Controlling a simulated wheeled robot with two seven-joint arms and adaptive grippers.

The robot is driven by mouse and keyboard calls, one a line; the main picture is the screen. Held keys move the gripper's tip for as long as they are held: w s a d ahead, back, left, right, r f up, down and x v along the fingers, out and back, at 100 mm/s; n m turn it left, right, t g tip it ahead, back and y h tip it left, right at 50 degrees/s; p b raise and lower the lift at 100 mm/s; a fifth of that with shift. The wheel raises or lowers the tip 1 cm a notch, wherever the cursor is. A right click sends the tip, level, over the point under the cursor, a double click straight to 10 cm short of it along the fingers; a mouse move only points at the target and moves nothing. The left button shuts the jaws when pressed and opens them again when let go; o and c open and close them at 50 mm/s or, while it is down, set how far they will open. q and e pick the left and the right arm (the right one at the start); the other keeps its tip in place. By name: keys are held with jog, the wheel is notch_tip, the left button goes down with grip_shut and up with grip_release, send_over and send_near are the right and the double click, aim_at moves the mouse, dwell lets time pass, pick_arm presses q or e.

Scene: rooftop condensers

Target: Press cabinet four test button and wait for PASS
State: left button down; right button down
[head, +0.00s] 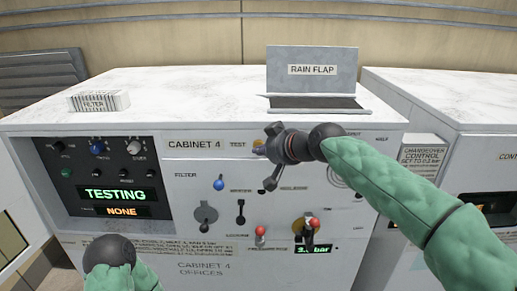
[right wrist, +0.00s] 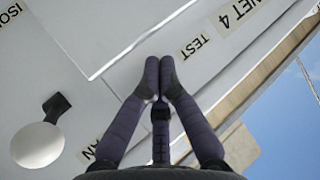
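Cabinet four (head: 185,255) is a white cabinet with a "CABINET 4" label. Its dark panel has a lit green display (head: 115,194) reading "TESTING" and an orange display (head: 122,211) reading "NONE". My right gripper (head: 264,150) is at the cabinet front beside the "TEST" label (head: 238,144). A small yellow patch, likely the test button (head: 258,143), shows at its fingertips. In the right wrist view the gripper (right wrist: 160,62) is shut, fingertips together near the "TEST" label (right wrist: 195,47). The button is hidden there, so contact cannot be told.
A raised rain flap (head: 312,75) and a filter box (head: 98,100) are on the cabinet top. Another cabinet (head: 455,100) stands at the right.

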dwell(0.5)
jog(key=shift+s+b, duration=0.4)
jog(key=shift+s, duration=0.55)
jog(key=s+b, duration=0.1)
jog(key=s, duration=0.4)
dwell(0.6)
